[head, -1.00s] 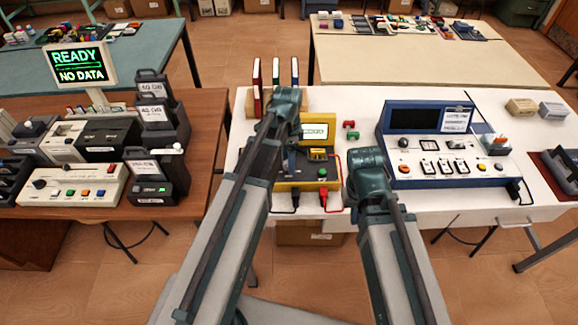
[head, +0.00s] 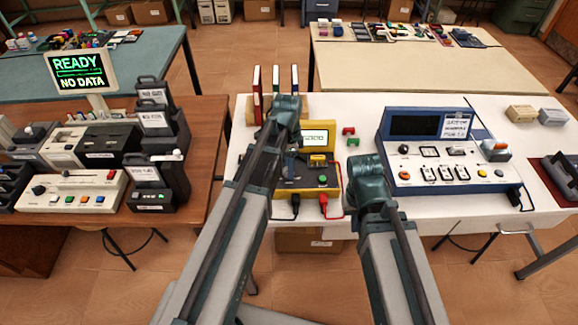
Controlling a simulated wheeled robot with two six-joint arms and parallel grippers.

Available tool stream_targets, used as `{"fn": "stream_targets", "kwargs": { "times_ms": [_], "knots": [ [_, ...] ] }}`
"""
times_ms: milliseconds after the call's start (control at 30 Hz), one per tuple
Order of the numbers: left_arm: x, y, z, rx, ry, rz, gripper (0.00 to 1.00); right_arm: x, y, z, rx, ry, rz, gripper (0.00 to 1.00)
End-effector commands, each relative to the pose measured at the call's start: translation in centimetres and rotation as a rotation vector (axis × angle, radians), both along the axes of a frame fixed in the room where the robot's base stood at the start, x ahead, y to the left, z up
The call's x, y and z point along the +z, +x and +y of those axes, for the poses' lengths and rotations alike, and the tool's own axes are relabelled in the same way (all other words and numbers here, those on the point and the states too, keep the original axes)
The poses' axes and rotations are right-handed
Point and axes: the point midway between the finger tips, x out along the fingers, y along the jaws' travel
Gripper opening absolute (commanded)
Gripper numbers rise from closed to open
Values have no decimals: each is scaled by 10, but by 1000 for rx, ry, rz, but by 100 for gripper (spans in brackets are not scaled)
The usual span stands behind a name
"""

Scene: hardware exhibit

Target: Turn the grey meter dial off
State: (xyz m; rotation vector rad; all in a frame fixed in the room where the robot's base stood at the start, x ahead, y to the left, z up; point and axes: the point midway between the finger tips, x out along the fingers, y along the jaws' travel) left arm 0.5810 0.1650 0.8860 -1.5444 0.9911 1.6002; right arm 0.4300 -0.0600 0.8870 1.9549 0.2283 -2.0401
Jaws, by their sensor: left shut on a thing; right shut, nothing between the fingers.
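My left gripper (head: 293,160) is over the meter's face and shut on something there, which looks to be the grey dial. The dial is mostly hidden behind my gripper and wrist, so I cannot read its setting. My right gripper (head: 369,182) is shut and empty, to the right of the meter; its fingertips are largely hidden by its own wrist.
A blue console (head: 404,172) with a dark screen stands to the right of my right gripper. Red, white and blue binders (head: 258,95) stand behind the meter. Small red and green pieces (head: 350,136) lie between meter and console. The left brown table (head: 205,180) holds other devices.

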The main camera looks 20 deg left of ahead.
Motion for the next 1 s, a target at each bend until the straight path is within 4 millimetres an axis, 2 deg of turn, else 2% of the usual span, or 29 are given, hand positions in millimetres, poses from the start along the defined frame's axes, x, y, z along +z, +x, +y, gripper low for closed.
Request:
{"fn": "stream_targets", "kwargs": {
  "times_ms": [267,1000],
  "knots": [
    [0,0,1,133,0,0,0,0,0,0,0,0,0,0],
    [0,-1,2,824,-1,1,0,0,0,0,0,0,0,0]
  ]
}}
